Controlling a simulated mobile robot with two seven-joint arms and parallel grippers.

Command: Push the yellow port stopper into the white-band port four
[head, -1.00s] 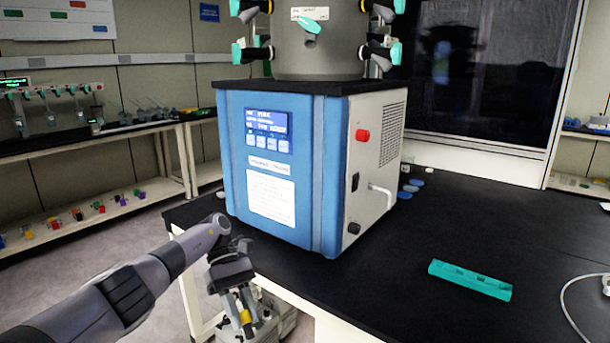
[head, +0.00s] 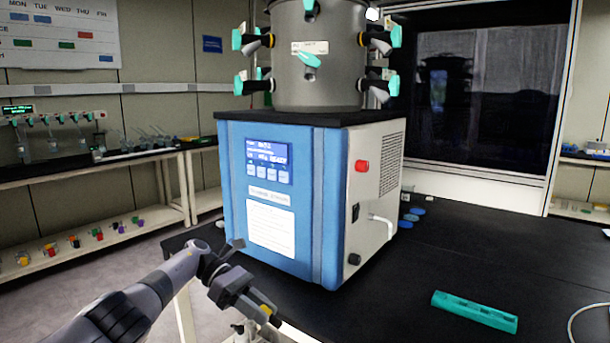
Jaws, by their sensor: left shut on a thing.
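The yellow port stopper (head: 267,308) shows as a small yellow patch between the fingertips of my left gripper (head: 265,313). That gripper is shut on it, in front of the blue freeze dryer, low and near the bench's front edge. The grey drum (head: 325,85) on top of the dryer carries several ports with black bodies and teal handles, such as the front one (head: 308,59). A small white round part (head: 372,14) shows at the drum's upper right; I cannot tell whether it belongs to the white-band port. My right gripper is out of view.
The blue dryer cabinet (head: 265,175) stands on the black bench (head: 450,235). A teal rack (head: 474,310) lies at the right front, with blue discs (head: 410,217) beside the cabinet. The bench between is clear. A white cable (head: 575,320) lies at the right edge.

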